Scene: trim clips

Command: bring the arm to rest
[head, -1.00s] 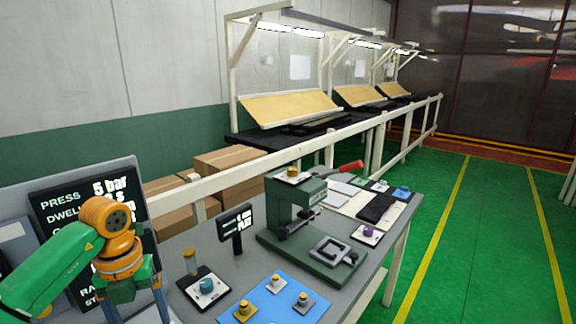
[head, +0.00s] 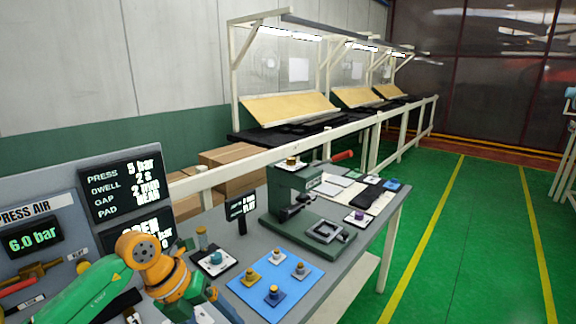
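My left arm, green with an orange wrist, comes in from the lower left. Its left gripper (head: 208,300) is at the bottom of the head view, left of the blue mat (head: 242,291). The wrist hides part of it and the frame's edge cuts it off, so its opening and any contents cannot be made out. My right arm and gripper are not in view.
Several small knobbed pieces stand on the blue mat. A green press (head: 291,195) stands at the table's middle. A display panel (head: 120,185) stands behind my arm. Green floor lies open to the right.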

